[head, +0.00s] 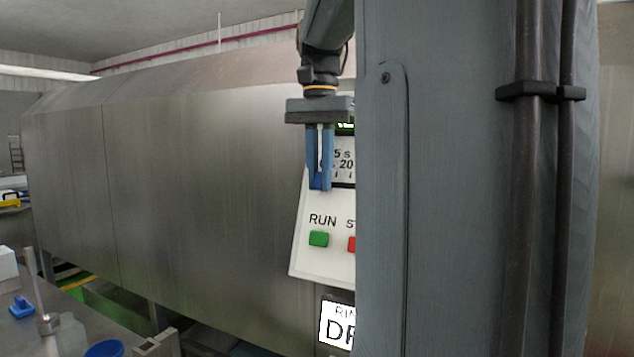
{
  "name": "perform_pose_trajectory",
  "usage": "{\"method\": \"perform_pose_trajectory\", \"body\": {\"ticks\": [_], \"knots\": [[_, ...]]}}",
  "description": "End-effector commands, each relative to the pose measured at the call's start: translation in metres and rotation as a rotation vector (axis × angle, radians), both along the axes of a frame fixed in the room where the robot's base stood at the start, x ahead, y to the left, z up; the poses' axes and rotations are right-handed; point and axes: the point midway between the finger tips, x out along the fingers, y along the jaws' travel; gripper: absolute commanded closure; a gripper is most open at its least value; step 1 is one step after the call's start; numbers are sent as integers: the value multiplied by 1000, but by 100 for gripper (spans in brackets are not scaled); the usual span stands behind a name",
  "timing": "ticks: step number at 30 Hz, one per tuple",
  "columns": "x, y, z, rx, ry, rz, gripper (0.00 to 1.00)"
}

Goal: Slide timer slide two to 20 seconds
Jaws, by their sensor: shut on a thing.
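My gripper (320,184) has blue fingers that point down in front of the left part of a white control panel (310,263). The fingers are close together at the panel's timer scale, shut on a slide knob that they hide. Parts of the scale's printing (344,163) show just right of the fingers, with "5 s" and "20" readable. The rest of the scale and the right side of the panel are hidden behind my grey column. I cannot read the slide's exact setting.
Below the scale are a green RUN button (318,239) and a partly hidden red button (352,244). A large steel drum housing (190,190) fills the left and middle. A bench (30,335) with a blue cup (104,348) stands at lower left.

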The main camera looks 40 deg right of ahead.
Motion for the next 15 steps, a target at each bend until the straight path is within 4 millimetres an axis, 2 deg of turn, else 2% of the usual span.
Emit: {"method": "perform_pose_trajectory", "body": {"ticks": [15], "knots": [[-18,-8,0,-1,0,-1,100]]}}
